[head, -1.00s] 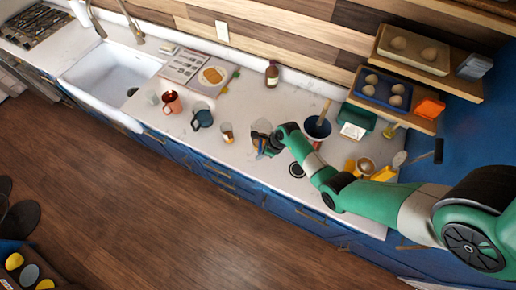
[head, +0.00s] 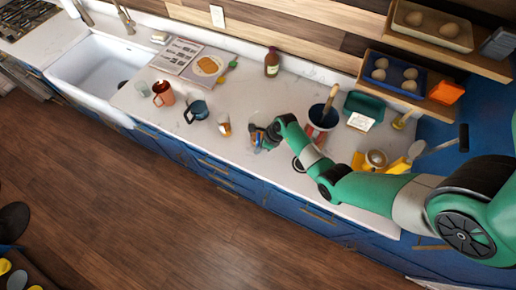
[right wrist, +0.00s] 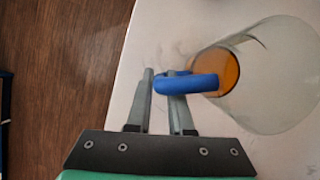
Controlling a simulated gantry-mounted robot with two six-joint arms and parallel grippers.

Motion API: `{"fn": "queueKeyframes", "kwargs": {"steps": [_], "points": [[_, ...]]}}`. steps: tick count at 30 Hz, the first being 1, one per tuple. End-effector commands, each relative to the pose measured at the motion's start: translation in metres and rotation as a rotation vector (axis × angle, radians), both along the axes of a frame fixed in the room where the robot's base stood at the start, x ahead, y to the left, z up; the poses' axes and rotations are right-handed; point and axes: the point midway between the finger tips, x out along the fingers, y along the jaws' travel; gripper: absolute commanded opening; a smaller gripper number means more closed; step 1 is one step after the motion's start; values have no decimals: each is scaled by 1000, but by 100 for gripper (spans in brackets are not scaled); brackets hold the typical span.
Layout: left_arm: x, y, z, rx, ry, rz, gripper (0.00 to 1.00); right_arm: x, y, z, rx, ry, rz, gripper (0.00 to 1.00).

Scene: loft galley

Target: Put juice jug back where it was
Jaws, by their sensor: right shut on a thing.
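The juice jug is a clear glass vessel with a blue handle and some orange juice at its bottom. In the right wrist view the jug (right wrist: 275,85) is at the right and its blue handle (right wrist: 188,84) lies between my fingers. My right gripper (right wrist: 163,80) is shut on this handle. In the head view the jug (head: 256,137) shows small at the tip of my right gripper (head: 267,136), partly hidden by it, over the middle of the counter. I cannot tell whether its base touches the counter. My left gripper is not in view.
Left of the jug on the white counter (head: 170,107) stand an amber-filled glass (head: 224,127), a dark blue mug (head: 196,111) and a copper mug (head: 162,94). A brown bottle (head: 272,62) stands behind.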

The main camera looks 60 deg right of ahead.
Motion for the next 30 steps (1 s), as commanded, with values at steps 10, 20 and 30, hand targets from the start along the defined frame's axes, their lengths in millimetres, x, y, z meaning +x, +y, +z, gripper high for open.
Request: {"fn": "queueKeyframes", "kwargs": {"steps": [10, 20, 30], "points": [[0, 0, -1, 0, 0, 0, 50, 0, 0, -2, 0, 0, 0, 49], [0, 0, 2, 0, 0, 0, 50, 0, 0, 3, 0, -1, 0, 49], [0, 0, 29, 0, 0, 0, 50, -26, -6, 69, -3, -5, -2, 49]]}}
